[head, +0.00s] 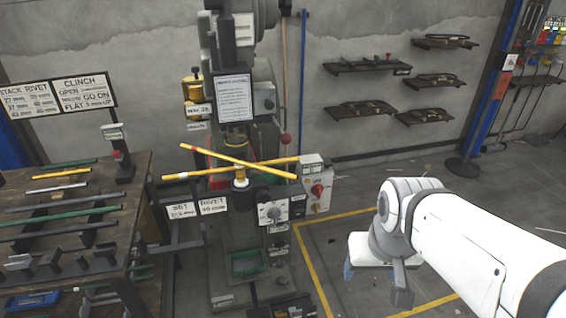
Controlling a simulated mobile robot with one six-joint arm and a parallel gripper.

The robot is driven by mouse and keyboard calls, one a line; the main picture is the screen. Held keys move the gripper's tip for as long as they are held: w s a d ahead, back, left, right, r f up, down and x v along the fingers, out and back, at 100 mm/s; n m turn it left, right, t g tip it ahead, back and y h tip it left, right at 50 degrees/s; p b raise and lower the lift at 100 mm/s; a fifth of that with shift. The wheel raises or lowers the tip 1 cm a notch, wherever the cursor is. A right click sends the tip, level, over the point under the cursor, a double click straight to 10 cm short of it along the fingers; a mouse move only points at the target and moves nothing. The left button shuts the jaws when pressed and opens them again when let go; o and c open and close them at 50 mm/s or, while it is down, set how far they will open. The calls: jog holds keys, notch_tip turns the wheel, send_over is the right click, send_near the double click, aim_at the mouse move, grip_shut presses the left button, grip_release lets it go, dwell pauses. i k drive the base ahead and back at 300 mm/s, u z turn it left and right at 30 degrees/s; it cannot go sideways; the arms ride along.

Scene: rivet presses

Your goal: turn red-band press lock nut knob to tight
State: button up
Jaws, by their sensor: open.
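A tall grey-green press (240,215) stands in the middle of the head view. A red knob (317,190) sits on a grey control box right of the yellow bars. I cannot tell which knob is the lock nut knob or read its setting. A clear red band is not distinguishable on the press. My gripper (376,283) hangs at the end of my white arm, right of the press and apart from it. Its jaws are open, and I see nothing between them.
Two yellow bars (235,162) cross at the press's front, jutting out both sides. A bench (130,205) with rods and metal parts stands at left. Wall shelves (368,65) hang at back right. Floor right of the press, inside a yellow line (312,268), looks clear.

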aim_at(298, 210)
jog(key=z, duration=1.35)
jog(key=k, duration=1.2)
jog(key=u, duration=0.65)
jog(key=i, duration=1)
jog(key=u, duration=0.1)
